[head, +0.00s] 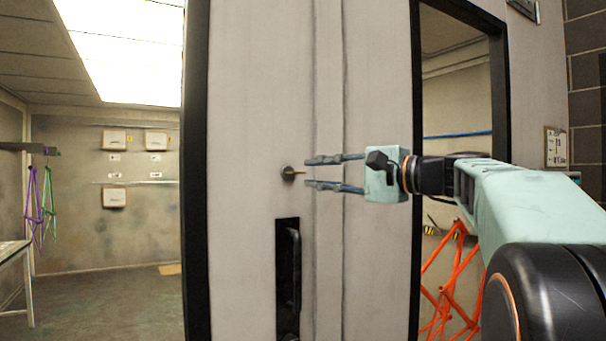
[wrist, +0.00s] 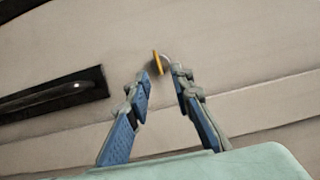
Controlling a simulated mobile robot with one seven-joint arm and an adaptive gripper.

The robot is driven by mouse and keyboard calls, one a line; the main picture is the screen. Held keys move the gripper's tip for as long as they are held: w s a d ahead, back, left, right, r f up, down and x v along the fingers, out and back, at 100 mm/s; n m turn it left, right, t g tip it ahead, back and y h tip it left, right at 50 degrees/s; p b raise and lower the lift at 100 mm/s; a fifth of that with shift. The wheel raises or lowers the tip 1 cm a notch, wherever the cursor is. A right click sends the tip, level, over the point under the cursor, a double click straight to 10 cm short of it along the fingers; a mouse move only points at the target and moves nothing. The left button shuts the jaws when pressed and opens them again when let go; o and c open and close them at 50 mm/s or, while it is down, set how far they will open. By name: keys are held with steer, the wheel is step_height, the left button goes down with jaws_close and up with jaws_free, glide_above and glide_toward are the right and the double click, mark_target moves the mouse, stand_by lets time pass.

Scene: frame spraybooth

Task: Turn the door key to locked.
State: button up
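The door key (head: 296,172) is a small yellow-gold key in a dark round lock (head: 286,173) on the grey door (head: 250,110). In the wrist view the key (wrist: 157,62) stands out from the door just beyond the fingertips. My gripper (head: 308,172) comes from the right with its two fingers apart, one above and one below the key's height. In the wrist view my gripper (wrist: 160,70) is open, with nothing between the fingers. The tips are close to the key; I cannot tell whether either touches it.
A black recessed panel with a vertical handle (head: 292,270) is below the lock. A dark-framed window (head: 455,75) is at right, with orange frames (head: 455,285) behind it. At left is an open room with a table (head: 15,250) and hanging purple and green frames (head: 40,205).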

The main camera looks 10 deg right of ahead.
steer(key=v, duration=0.7)
